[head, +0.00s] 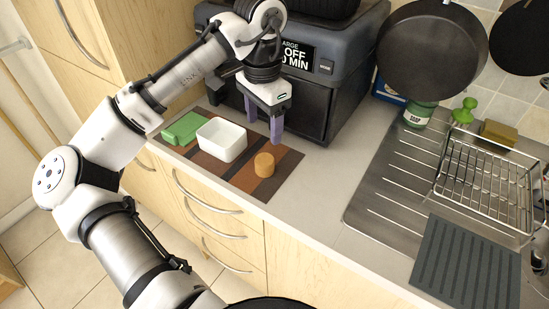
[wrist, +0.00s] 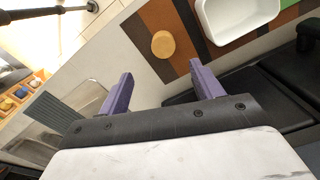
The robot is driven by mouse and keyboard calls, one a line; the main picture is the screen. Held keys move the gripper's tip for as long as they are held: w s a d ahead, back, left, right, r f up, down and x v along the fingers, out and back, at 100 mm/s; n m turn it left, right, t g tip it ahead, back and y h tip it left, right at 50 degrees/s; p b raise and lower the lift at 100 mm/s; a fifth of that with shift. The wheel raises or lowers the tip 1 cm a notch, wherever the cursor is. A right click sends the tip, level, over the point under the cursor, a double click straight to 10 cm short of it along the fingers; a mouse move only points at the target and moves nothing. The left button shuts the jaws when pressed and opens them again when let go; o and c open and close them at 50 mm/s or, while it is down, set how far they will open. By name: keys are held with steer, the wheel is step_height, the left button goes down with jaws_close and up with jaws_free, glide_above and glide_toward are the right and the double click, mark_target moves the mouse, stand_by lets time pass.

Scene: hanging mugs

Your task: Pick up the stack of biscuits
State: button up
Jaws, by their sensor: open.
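The stack of biscuits (head: 264,165) is a short round orange-tan cylinder. It stands upright on the brown striped mat (head: 284,166), near the mat's right end. In the wrist view the stack (wrist: 163,44) shows from above as a round disc, ahead of and between the purple fingers. My gripper (head: 263,124) is open and empty. It hangs above the counter behind the stack, by the front of the black appliance. In the wrist view the gripper's fingers (wrist: 160,84) are spread wide, with nothing between them.
A white square bowl (head: 221,140) stands on the mat left of the stack, with a green lidded box (head: 184,129) beyond it. The black appliance (head: 318,100) stands close behind. A metal dish rack (head: 488,180) and grey mat (head: 466,265) are at right. Counter right of the stack is clear.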

glide_above(265, 159)
steer(key=f, duration=0.4)
steer(key=f+p, duration=0.1)
steer(key=f, duration=0.2)
steer(key=shift+s, duration=0.3)
steer(key=shift+w+f+p, duration=0.15)
steer(key=shift+f+p, duration=0.35)
steer(key=shift+f, duration=0.9)
steer(key=shift+w+f+p, duration=0.15)
steer(key=shift+f+p, duration=0.3)
steer(key=shift+f, duration=0.95)
steer(key=c, duration=1.1)
steer(key=shift+r, duration=0.1)
